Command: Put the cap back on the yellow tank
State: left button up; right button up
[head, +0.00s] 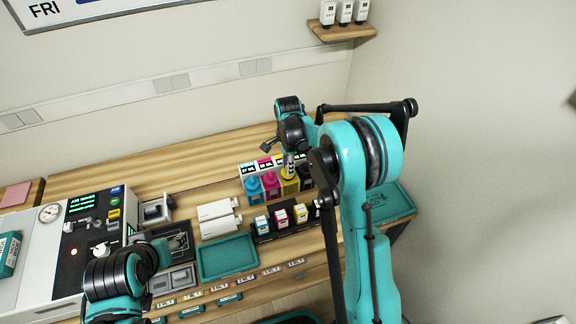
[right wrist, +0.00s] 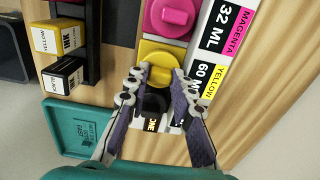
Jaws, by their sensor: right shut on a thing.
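The yellow tank (head: 289,185) stands in a row between the magenta tank (head: 271,186) and the black tank (head: 305,178). My right gripper (head: 289,163) is right above it, pointing down. In the right wrist view my right gripper (right wrist: 160,74) is shut on the yellow cap (right wrist: 160,62), a round yellow piece between its fingertips. The yellow tank's top (right wrist: 150,47) shows around and behind the cap. Whether the cap touches the tank or hangs just above it I cannot tell. My left gripper (head: 158,252) is low at the left, beside the machine, its fingers unclear.
The cyan tank (head: 254,188) ends the row at left. A volume label strip (right wrist: 214,55) runs behind the tanks. Small ink cartons (head: 281,218) stand in a black rack in front. A teal tray (head: 228,262) and white cartridges (head: 218,210) lie left of the rack.

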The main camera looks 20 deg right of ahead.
dwell(0.3)
jog(key=o, duration=1.4)
jog(key=shift+r, duration=0.15)
jog(key=shift+r+p, duration=2.15)
jog(key=shift+r, duration=1.25)
grip_shut()
